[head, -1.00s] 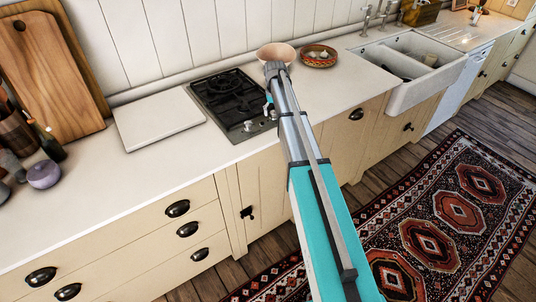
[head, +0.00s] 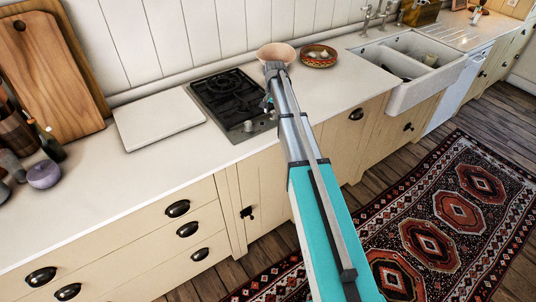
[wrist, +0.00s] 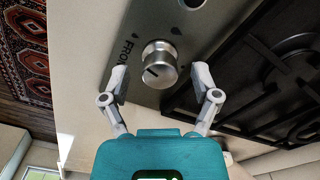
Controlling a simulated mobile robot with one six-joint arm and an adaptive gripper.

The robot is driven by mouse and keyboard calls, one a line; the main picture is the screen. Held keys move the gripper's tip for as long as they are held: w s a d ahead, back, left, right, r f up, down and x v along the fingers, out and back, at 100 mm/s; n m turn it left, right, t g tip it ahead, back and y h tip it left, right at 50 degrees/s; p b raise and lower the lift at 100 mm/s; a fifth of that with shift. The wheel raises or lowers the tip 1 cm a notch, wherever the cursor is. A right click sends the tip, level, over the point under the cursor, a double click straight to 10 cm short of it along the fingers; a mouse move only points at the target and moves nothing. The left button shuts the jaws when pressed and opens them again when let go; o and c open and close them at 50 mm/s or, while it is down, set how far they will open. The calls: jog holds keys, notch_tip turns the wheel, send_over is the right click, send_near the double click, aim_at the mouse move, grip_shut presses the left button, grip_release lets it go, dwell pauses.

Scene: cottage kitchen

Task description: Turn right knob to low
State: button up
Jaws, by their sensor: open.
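The right knob (wrist: 160,62) is a round silver knob on the hob's metal front strip. It lies ahead of and between my open fingers in the wrist view. A short dark line on its face points towards the lower left. Lettering starting "FRON" is printed beside it. My gripper (wrist: 159,74) is open, one finger on each side of the knob's near edge; I cannot tell whether either touches it. The left knob (wrist: 190,3) is cut off at the top edge; it also shows in the head view (head: 248,126). My gripper (head: 266,102) is small and partly hidden by my arm there.
The black hob (head: 229,93) with its grates lies beside the knobs. A white board (head: 158,122) lies left of it. A pink bowl (head: 275,54) and a patterned bowl (head: 319,60) stand behind my arm. The counter front is clear.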

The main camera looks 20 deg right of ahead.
aim_at(273, 112)
jog(key=m, duration=0.6)
jog(key=shift+m, duration=0.4)
jog(key=m, duration=0.6)
jog(key=shift+w+m, duration=0.1)
jog(key=shift+m, duration=0.3)
notch_tip(273, 112, up, 14)
jog(key=p, duration=1.4)
jog(key=s+a+f+n+b, duration=0.3)
jog(key=s+n, duration=0.2)
jog(key=s, duration=0.3)
jog(key=s+a+f+n+b, duration=0.3)
jog(key=s+n, duration=0.3)
jog(key=s, duration=0.3)
jog(key=s+a+f+n+b, duration=0.3)
jog(key=s+f+n+b, duration=0.2)
jog(key=s, duration=0.4)
jog(key=shift+a+n, duration=0.35)
jog(key=shift+n, duration=0.15)
jog(key=s+a+n, duration=0.1)
jog(key=s+n, duration=0.3)
jog(key=s, duration=0.3)
jog(key=shift+a+n, duration=0.3)
jog(key=shift+a, duration=0.05)
